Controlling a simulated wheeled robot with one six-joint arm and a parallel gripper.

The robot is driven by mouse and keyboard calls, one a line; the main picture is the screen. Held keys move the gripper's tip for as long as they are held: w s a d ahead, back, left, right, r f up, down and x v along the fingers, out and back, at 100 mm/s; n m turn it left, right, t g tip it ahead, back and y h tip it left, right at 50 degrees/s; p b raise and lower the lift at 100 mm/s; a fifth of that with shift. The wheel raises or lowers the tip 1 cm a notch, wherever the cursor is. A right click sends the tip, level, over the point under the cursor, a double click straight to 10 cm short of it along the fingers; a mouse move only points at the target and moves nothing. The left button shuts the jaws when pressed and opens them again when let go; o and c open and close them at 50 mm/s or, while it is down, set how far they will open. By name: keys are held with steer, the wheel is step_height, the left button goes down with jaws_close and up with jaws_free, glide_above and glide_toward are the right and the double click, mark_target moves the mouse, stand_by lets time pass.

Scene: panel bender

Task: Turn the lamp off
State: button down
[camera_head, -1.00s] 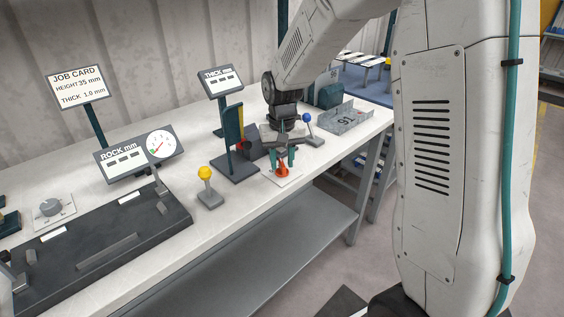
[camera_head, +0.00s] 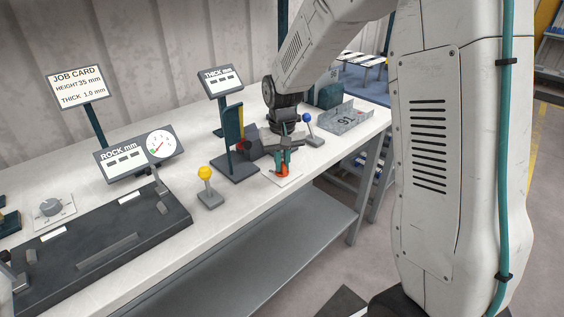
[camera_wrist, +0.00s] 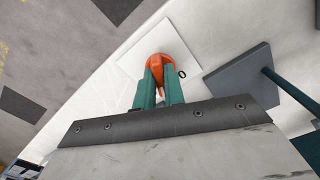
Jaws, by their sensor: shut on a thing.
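An orange knob (camera_head: 281,172) sits on a white square plate (camera_head: 293,180) near the front edge of the bench. My gripper (camera_head: 284,161) points down over it, its teal fingers shut on the knob. In the wrist view the orange knob (camera_wrist: 170,55) shows between and beyond the two fingertips (camera_wrist: 159,88), on the white plate (camera_wrist: 133,56). A dark "0" mark is on the plate beside the knob. I cannot pick out a lamp in these views.
The post of the thickness display (camera_head: 222,80) stands left of my gripper. A blue-knobbed lever (camera_head: 307,118) is close on the right and a yellow-knobbed lever (camera_head: 205,172) is to the left. A grey channel part (camera_head: 345,119) lies at the right end.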

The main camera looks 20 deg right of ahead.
steer(key=n, duration=0.5)
steer(key=shift+n, duration=0.4)
steer(key=n, duration=0.5)
stand_by(0.4)
steer(key=c, duration=1.5)
jaws_free()
steer(key=shift+r, duration=0.1)
step_height(320, 180, up, 8)
steer(key=shift+f, duration=0.15)
